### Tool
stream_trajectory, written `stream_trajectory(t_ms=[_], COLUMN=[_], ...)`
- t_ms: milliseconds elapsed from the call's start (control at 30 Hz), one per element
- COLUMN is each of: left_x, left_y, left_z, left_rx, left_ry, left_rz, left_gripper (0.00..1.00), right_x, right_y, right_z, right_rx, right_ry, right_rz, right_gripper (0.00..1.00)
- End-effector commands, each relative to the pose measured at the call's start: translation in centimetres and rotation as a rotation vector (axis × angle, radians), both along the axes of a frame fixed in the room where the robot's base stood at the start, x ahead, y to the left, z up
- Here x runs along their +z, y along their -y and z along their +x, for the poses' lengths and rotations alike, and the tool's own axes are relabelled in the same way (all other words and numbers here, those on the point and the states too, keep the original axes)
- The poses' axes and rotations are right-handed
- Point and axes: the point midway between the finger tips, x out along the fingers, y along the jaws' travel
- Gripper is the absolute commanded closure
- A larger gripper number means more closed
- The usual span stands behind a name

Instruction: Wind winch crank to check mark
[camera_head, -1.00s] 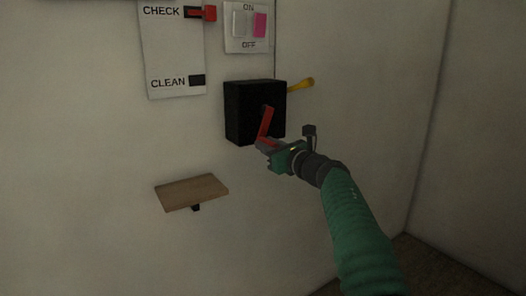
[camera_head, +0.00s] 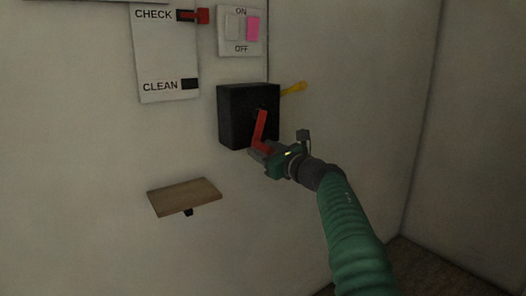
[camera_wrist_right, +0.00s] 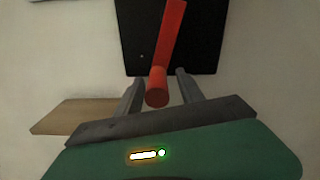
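The red winch crank (camera_head: 260,128) is on the front of a black box (camera_head: 234,118) on the wall, its arm slanting down from the hub. My right gripper (camera_head: 260,151) is at the crank's lower end. In the right wrist view, the crank's red handle (camera_wrist_right: 157,88) points toward my palm between the two grey fingers (camera_wrist_right: 160,77). Gaps show on both sides, so the gripper is open around the handle. A white panel (camera_head: 165,55) carries the labels CHECK and CLEAN. A red marker (camera_head: 202,16) is beside CHECK; a dark block (camera_head: 190,84) is beside CLEAN. My left gripper is out of view.
A small wooden shelf (camera_head: 184,196) juts from the wall below left of the box. A yellow-orange lever (camera_head: 294,88) sticks out right of the box. An ON/OFF switch plate (camera_head: 240,33) with a pink rocker is above. The wall to the right is bare.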

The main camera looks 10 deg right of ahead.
Motion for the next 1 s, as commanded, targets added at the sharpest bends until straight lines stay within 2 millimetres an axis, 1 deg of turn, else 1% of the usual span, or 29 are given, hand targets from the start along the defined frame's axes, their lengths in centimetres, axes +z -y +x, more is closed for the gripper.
stream_trajectory(t_ms=[167,267,367,467,500,600,700,800,900,1000], left_x=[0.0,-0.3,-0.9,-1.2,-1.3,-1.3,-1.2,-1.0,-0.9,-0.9], left_y=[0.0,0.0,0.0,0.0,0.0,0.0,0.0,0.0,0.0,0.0], left_z=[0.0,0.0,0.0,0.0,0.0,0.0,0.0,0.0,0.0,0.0], left_rx=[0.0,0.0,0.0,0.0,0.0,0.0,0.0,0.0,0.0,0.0], left_ry=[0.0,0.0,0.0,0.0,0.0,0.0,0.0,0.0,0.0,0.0], left_rz=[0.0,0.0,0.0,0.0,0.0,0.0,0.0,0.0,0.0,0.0], left_gripper=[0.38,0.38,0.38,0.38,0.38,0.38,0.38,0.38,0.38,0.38], right_x=[0.1,0.2,0.1,0.2,0.2,0.3,0.3,0.2,0.1,0.0], right_y=[0.0,0.3,0.9,1.8,2.3,3.3,4.3,5.1,5.6,5.8], right_z=[-0.1,-0.8,-2.5,-5.2,-6.3,-9.2,-11.7,-13.8,-15.1,-15.7], right_rx=[0.0,0.0,-0.001,-0.001,-0.001,-0.001,-0.001,0.0,-0.001,0.0], right_ry=[0.002,0.004,0.005,0.005,0.004,0.005,0.003,0.003,0.001,0.0], right_rz=[0.001,0.002,0.004,0.006,0.007,0.005,0.004,0.004,0.001,0.001], right_gripper=[0.55,0.55,0.55,0.55,0.55,0.55,0.55,0.55,0.55,0.55])
